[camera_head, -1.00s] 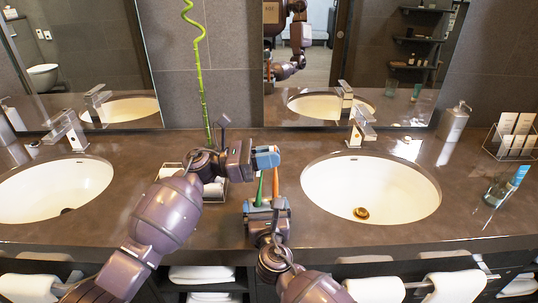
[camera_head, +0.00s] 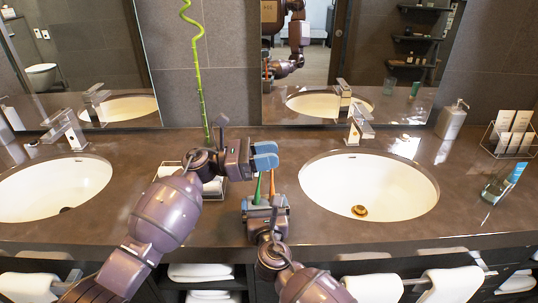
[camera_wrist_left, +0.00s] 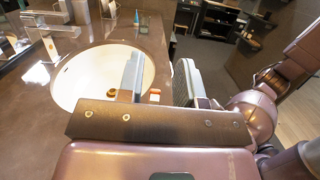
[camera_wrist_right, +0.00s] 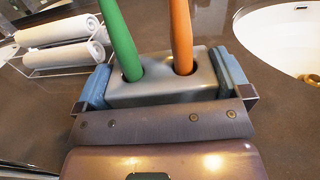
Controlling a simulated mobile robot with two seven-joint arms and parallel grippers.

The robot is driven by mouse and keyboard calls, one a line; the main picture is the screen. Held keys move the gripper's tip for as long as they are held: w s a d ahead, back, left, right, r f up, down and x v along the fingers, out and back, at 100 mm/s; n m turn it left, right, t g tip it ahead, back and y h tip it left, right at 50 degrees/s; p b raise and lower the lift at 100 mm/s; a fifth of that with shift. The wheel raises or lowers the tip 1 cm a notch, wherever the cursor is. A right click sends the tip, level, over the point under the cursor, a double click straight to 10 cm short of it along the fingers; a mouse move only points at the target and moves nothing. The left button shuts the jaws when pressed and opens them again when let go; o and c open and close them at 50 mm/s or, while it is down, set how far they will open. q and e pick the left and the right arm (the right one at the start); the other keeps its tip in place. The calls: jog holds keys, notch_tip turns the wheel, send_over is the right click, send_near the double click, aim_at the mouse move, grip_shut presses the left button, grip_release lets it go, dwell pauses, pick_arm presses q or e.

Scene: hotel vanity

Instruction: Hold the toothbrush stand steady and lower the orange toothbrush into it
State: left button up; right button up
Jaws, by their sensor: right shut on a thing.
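The grey toothbrush stand (camera_wrist_right: 160,88) is on the counter, between the blue fingers of my right gripper (camera_head: 265,206), which is shut on it. The orange toothbrush (camera_wrist_right: 181,38) stands in the right hole of the stand and the green toothbrush (camera_wrist_right: 120,40) in the left hole. In the head view the orange toothbrush (camera_head: 272,184) rises below my left gripper (camera_head: 264,156). In the left wrist view the left gripper's fingers (camera_wrist_left: 160,75) are apart, with a small orange-and-white tip (camera_wrist_left: 155,95) showing low between them.
A sink (camera_head: 390,188) lies right of the stand and another (camera_head: 45,190) far left. A wire rack of rolled white towels (camera_wrist_right: 62,45) is close behind-left, beside a tall green bamboo stalk (camera_head: 200,80).

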pick_arm(q)
jog(key=shift+n+y, duration=0.3)
jog(key=shift+n, duration=0.1)
jog(key=f, duration=0.4)
jog(key=shift+s+a+f, duration=0.2)
jog(key=shift+s+f, duration=0.05)
jog(key=shift+f, duration=0.05)
pick_arm(e)
jog(key=shift+a+f, duration=0.15)
jog(key=shift+f, duration=0.1)
jog(key=shift+w+d+f, duration=0.25)
jog(key=shift+w+f, duration=0.05)
jog(key=shift+f, duration=0.15)
jog(key=shift+r, duration=0.1)
pick_arm(q)
jog(key=a+r, duration=0.2)
jog(key=a, duration=0.9)
jog(key=shift+w+a+m, duration=0.25)
jog(key=shift+m, duration=0.15)
jog(key=shift+r, duration=0.15)
pick_arm(e)
jog(key=shift+a+r, duration=0.1)
jog(key=shift+r, duration=0.05)
jog(key=o, duration=0.6)
jog(key=shift+r, duration=0.1)
